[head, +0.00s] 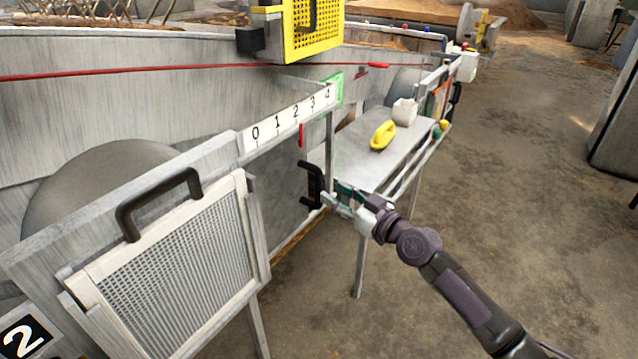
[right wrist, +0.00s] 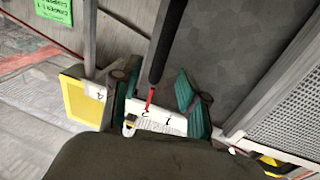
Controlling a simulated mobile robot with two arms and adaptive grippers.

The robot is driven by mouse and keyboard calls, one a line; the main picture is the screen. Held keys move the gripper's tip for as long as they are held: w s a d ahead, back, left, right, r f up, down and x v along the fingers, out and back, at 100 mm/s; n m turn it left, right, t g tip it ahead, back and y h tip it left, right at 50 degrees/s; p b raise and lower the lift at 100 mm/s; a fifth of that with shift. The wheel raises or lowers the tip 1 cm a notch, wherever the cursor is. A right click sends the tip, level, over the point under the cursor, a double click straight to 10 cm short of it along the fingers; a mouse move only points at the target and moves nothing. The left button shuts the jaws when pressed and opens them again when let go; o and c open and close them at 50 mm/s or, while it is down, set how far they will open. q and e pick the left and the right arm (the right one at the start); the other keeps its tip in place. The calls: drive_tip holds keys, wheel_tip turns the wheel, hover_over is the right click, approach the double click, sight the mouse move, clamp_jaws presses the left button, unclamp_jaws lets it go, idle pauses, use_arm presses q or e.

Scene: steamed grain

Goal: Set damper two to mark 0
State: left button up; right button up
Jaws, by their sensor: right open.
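The damper scale (head: 290,119) is a white strip with marks 0 to 4, left to right. A red pointer (head: 301,135) stands below it, near mark 2; it also shows beside the 2 in the right wrist view (right wrist: 150,100). An upright black handle (head: 312,185) sits on the grey damper plate below. My right gripper (head: 339,197) is open, just right of this handle in the head view. In the right wrist view the black handle (right wrist: 166,45) appears between the spread teal fingers (right wrist: 158,95); contact is unclear. My left gripper is not in view.
A mesh panel (head: 180,275) with a black handle stands at front left, near a "2" sign (head: 24,337). A grey side table (head: 350,160) behind my gripper holds a yellow object (head: 383,135) and a white box (head: 404,111). The floor at right is clear.

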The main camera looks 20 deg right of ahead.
sight(322, 185)
drive_tip(key=x, duration=0.6)
drive_tip(key=shift+w, duration=0.1)
drive_tip(key=shift+c, duration=0.3)
clamp_jaws()
